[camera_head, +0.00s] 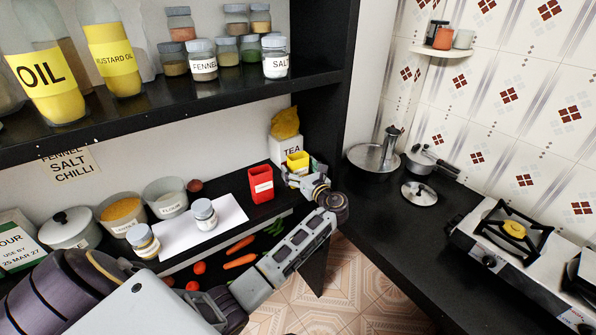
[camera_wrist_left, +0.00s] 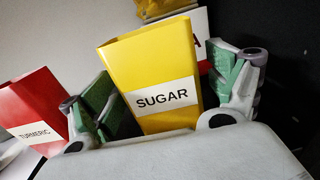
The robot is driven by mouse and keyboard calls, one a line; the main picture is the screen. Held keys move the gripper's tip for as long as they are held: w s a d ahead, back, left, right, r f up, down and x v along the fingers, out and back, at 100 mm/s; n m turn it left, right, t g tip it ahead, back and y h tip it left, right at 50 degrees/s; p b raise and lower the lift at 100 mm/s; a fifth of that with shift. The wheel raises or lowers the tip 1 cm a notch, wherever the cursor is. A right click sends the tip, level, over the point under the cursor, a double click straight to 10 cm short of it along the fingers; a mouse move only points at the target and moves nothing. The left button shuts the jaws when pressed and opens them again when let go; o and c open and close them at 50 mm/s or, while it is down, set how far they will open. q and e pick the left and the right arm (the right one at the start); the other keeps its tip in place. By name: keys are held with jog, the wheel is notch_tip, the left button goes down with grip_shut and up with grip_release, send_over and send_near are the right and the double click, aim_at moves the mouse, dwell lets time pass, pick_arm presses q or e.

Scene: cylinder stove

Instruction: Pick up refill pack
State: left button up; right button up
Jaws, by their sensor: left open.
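A yellow pack labelled SUGAR (camera_head: 298,160) stands on the dark shelf in front of the white TEA box (camera_head: 286,150). In the left wrist view the yellow pack (camera_wrist_left: 152,75) stands between the two green-padded fingers of my left gripper (camera_wrist_left: 160,100). The fingers are open, one on each side of it, and I see no clear grip on it. A red pack labelled TURMERIC (camera_wrist_left: 30,110) stands to the left, outside the fingers; it also shows in the head view (camera_head: 261,183). In the head view my left gripper (camera_head: 297,178) partly hides the yellow pack's lower part. My right gripper is not in view.
A dark side panel (camera_head: 315,125) stands close to the right of the yellow pack. Jars, bowls and a white sheet (camera_head: 225,208) lie to the left. The black shelf with jars and oil bottles (camera_head: 120,120) is above. A stove (camera_head: 515,245) is at right.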

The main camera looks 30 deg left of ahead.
pick_arm(q)
jog(key=shift+w+a, duration=0.15)
jog(key=shift+a, duration=0.05)
dwell(0.3)
jog(key=c, duration=1.2)
jog(key=shift+r+b, duration=0.3)
jog(key=shift+r, duration=4.7)
